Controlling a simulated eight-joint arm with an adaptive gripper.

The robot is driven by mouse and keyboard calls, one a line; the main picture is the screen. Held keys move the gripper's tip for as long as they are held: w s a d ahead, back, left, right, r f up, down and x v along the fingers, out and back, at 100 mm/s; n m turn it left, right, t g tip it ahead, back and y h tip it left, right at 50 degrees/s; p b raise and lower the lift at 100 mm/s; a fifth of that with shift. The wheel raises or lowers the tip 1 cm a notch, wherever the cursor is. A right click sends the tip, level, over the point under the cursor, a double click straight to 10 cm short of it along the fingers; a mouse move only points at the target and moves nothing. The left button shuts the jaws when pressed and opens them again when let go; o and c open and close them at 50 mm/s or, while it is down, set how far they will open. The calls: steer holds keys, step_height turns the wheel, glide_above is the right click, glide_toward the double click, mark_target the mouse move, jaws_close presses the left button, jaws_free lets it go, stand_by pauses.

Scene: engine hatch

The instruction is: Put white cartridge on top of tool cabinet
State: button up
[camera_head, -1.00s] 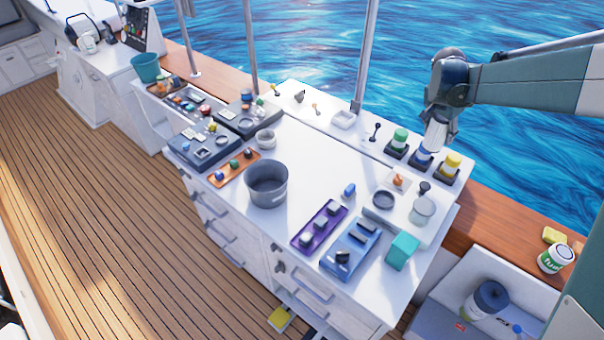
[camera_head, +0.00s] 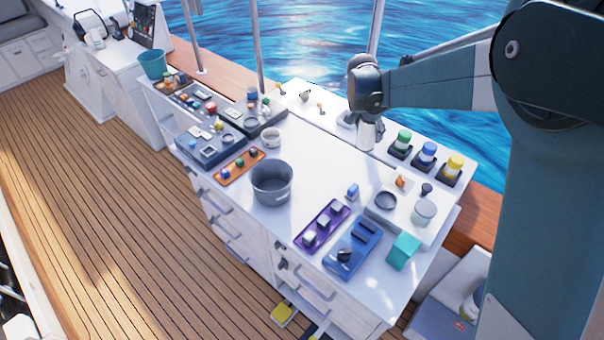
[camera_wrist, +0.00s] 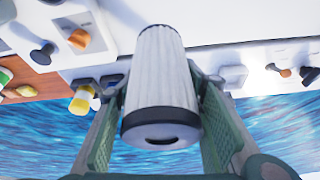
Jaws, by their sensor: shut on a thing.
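My gripper (camera_head: 366,117) is shut on the white cartridge (camera_head: 366,134), which hangs upright below it near the back edge of the tool cabinet. In the wrist view, the ribbed white cartridge (camera_wrist: 158,65) with dark end bands sits between my two green-grey fingers. The tool cabinet (camera_head: 318,152) is white with drawers, and its flat top has a broad bare area in the middle. The head view does not clearly show the gap between the cartridge and the surface below.
Green (camera_head: 401,143), blue (camera_head: 427,153) and yellow (camera_head: 454,166) cartridges stand in dark holders along the back right. Water lies beyond the rear edge.

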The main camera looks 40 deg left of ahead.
steer(key=shift+f, duration=1.45)
step_height(320, 180, down, 6)
steer(key=shift+f, duration=0.15)
steer(key=shift+f, duration=1.9)
steer(key=shift+f, duration=0.1)
steer(key=o, duration=0.5)
steer(key=shift+c, duration=0.2)
steer(key=o, duration=0.5)
steer(key=shift+c, duration=0.2)
